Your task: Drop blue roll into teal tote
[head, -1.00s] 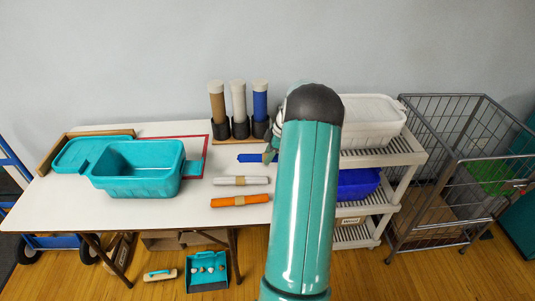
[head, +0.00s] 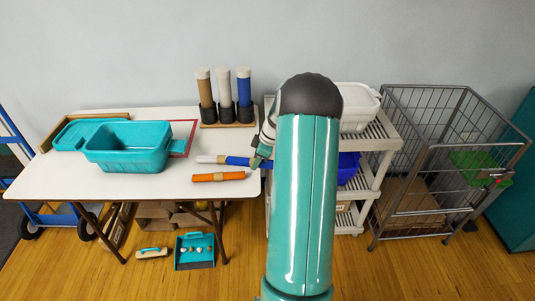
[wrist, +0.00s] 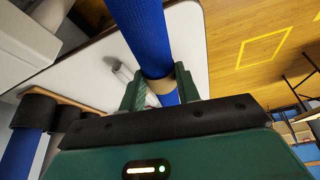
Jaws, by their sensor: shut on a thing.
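My gripper (wrist: 160,90) is shut on the blue roll (wrist: 140,28), around its tan band. In the wrist view the roll crosses between both fingers, held above the table. In the head view the blue roll (head: 238,161) sticks out left from my gripper (head: 260,158), which is partly hidden by my arm, and overlaps the white roll's right part. The open teal tote (head: 125,163) stands on the table well to the left of my gripper, its inside looking empty from here.
A white roll (head: 208,159) and an orange roll (head: 218,177) lie on the white table (head: 60,185). A rack (head: 228,124) behind holds three upright rolls. A teal lid (head: 85,133) lies behind the tote. A shelf (head: 372,158) and wire cage (head: 440,165) stand right.

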